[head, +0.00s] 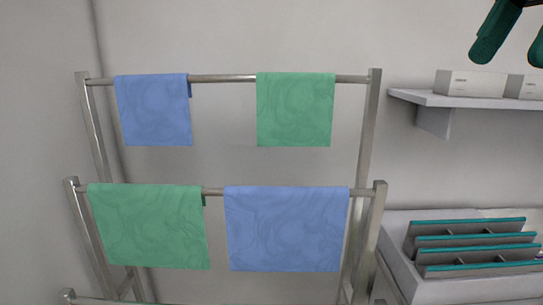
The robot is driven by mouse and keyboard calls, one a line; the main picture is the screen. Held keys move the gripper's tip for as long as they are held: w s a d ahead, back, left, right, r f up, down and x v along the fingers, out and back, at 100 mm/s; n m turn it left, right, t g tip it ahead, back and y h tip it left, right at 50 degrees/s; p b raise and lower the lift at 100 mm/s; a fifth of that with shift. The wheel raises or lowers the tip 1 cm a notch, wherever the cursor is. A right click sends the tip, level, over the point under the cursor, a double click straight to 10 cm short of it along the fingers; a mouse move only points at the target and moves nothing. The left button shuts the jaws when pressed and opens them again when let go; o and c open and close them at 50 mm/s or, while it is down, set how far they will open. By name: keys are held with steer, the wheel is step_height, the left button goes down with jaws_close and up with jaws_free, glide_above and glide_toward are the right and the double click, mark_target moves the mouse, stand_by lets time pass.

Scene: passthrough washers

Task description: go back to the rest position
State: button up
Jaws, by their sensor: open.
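My gripper (513,38) shows at the top right corner of the head view, with two dark green fingers hanging down. The fingers are apart and nothing shows between them. The right finger is partly cut off by the picture edge. My gripper appears above the wall shelf and away from the hanging cloths.
A metal rack (371,130) holds blue (153,112) and green (295,112) cloths on its upper bar, green (150,228) and blue (287,230) below. A wall shelf (465,101) carries white boxes (470,83). A tray (400,277) with teal-edged dividers (480,245) stands lower right.

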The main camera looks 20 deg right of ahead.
steer(key=w+a+f+m+t+y, duration=0.1)
steer(key=w+f+m+t+y, duration=0.25)
steer(key=w+f, duration=1.35)
steer(key=a+f+m+t+b, duration=0.1)
steer(key=a+f+m, duration=0.25)
steer(key=f, duration=0.95)
steer(key=a+f+m, duration=0.2)
steer(key=a+f, duration=0.3)
steer(key=f, duration=0.8)
steer(key=s+a+f+m+g+h, duration=0.1)
steer(key=s+a+f+m+h, duration=0.1)
steer(key=s+f, duration=0.65)
steer(key=s+a+f+m+g+h, duration=0.1)
steer(key=s+a+f+m+h, duration=0.3)
steer(key=f, duration=0.7)
steer(key=s+d+f+g+h, duration=0.1)
steer(key=s+f, duration=0.3)
steer(key=s, duration=0.5)
steer(key=s+d+f+g+h, duration=0.1)
steer(key=s+d+f+g, duration=0.1)
steer(key=s, duration=0.8)
steer(key=shift+d+f+n+b, duration=0.45)
steer(key=shift+d+f, duration=0.45)
steer(key=shift+d, duration=0.35)
